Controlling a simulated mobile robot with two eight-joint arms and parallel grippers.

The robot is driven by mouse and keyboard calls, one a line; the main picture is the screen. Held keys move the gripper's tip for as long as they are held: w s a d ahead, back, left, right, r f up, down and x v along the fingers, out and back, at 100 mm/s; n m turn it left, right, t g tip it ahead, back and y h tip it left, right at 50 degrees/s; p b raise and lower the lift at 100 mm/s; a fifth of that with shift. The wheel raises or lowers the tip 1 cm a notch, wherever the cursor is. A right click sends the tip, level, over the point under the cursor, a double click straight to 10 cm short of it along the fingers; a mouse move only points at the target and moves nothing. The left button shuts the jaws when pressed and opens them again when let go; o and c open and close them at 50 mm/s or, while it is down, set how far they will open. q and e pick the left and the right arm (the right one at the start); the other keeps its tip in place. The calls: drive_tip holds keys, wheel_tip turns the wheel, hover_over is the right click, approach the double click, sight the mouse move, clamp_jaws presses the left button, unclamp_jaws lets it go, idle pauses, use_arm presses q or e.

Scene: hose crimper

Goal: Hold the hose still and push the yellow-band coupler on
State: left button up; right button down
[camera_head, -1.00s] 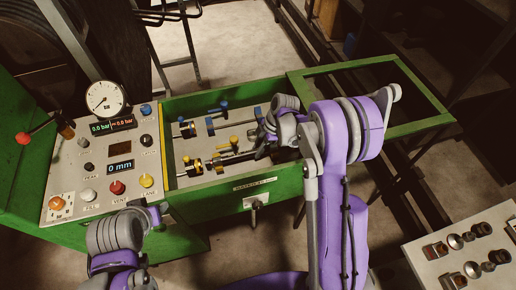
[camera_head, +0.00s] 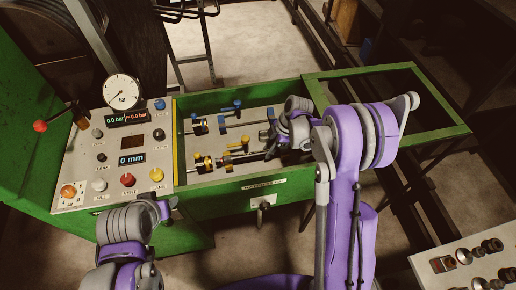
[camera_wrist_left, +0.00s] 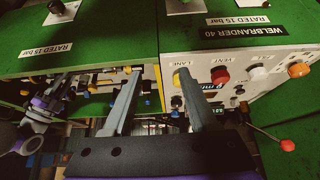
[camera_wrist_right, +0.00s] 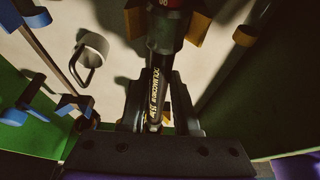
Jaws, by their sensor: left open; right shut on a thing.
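A black hose (camera_wrist_right: 156,85) with gold lettering runs between the fingers of my right gripper (camera_wrist_right: 158,98), which is shut on it. In the right wrist view its far end meets a wider dark cylinder (camera_wrist_right: 168,30) with red marking, between yellow blocks. In the head view, my right gripper (camera_head: 277,140) is over the trough of the green bench, right of the yellow clamp (camera_head: 203,163). A yellow band on a coupler cannot be made out clearly. My left gripper (camera_head: 166,212) is in front of the control panel; its fingers are apart and empty in the left wrist view (camera_wrist_left: 158,95).
The control panel (camera_head: 100,165) with gauge (camera_head: 122,92) and knobs stands left of the trough. A blue clamp (camera_head: 200,125) and rod lie behind the yellow lane. An open green frame (camera_head: 455,130) extends right. A plate with several fittings (camera_head: 475,255) is at the lower right.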

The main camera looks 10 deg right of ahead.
use_arm(q)
drive_tip(key=m+g, duration=0.5)
drive_tip(key=g, duration=0.1)
hover_over(196, 154)
drive_tip(key=f, duration=0.1)
wheel_tip(196, 154, down, 12)
drive_tip(key=shift+r, duration=0.1)
idle(0.3)
clamp_jaws()
idle(1.3)
